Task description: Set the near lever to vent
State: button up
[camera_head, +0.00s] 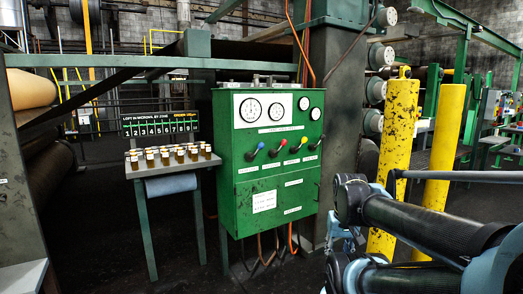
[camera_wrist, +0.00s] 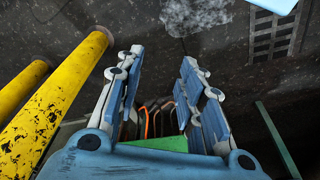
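A green control cabinet (camera_head: 225,170) stands left of my arm in the head view. Its front carries a row of several small levers: a blue-knobbed lever (camera_head: 261,146), a red-knobbed lever (camera_head: 283,142), a yellow-knobbed lever (camera_head: 304,140) and a dark one at the right end. Their labels are too small to read, so I cannot tell which position is vent. My gripper (camera_wrist: 160,58) is open and empty in the wrist view, its fingers apart. A green surface (camera_wrist: 160,143), seemingly the cabinet, shows between the finger bases. No lever shows in the wrist view.
Yellow posts (camera_head: 400,150) stand right of the cabinet, behind my arm. A small stand (camera_head: 148,186) with several jars is left of the cabinet. Orange hoses (camera_head: 290,238) hang below the cabinet. The dark floor in front of the cabinet looks clear.

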jog(key=shift+s+a+r, duration=0.1)
jog(key=shift+a+r, duration=0.35)
jog(key=shift+r, duration=0.1)
jog(key=n+t+y, duration=0.2)
jog(key=t+y, duration=0.8)
jog(key=y, duration=0.4)
send_near(261, 146)
jog(key=x, duration=0.7)
jog(key=w+x, duration=0.1)
jog(key=x, duration=0.3)
jog(key=shift+d+f, duration=0.25)
jog(key=shift+d, duration=0.1)
grip_shut()
